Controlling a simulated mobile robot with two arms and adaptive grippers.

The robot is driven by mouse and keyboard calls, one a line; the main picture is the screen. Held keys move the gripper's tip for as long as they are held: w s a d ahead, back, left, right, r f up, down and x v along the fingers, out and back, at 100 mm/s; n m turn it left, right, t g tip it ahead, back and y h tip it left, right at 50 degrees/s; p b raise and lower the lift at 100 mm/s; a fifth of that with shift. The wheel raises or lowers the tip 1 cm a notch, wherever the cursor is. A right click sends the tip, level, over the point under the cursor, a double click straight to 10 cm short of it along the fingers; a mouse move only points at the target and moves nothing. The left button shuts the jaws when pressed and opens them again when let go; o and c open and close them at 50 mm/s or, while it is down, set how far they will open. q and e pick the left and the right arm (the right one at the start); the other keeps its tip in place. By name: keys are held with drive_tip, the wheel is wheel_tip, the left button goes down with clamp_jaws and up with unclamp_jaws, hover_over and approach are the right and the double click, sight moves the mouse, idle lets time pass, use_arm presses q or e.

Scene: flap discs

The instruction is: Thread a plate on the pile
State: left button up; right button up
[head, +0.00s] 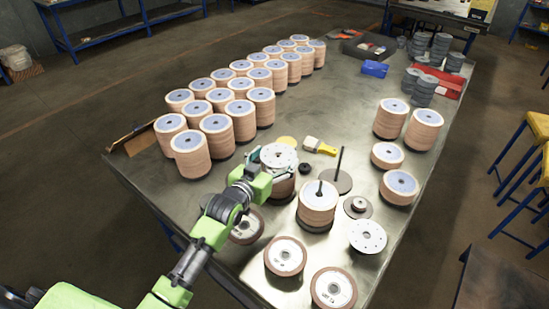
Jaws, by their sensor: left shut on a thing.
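My left gripper (268,170) reaches in from the lower left and is shut on a pale metal plate (279,155) with small holes. A stack of brown discs (284,189) shows directly below the plate; I cannot tell whether the two touch. To its right stands a pile of tan discs (317,212) with a dark post tip at its centre. Behind that pile, a round base (341,184) carries a bare upright dark rod (339,161). Another pale holed plate (367,236) lies near the right table edge. My right gripper is not in view.
Rows of tan disc stacks (216,138) fill the table's left side; more stacks (391,119) stand at right. Brown discs with white centres (333,289) lie at the front. A yellow-handled brush (320,146) lies behind the piles. The table's (330,100) middle is clear.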

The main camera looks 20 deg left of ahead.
use_arm(q)
drive_tip(key=shift+f+b, duration=0.3)
drive_tip(key=shift+f, duration=0.4)
drive_tip(key=shift+f+b, duration=0.35)
drive_tip(key=shift+f, duration=0.25)
drive_tip(key=o, duration=1.2)
drive_tip(key=shift+s, duration=0.1)
drive_tip(key=v, duration=1.2)
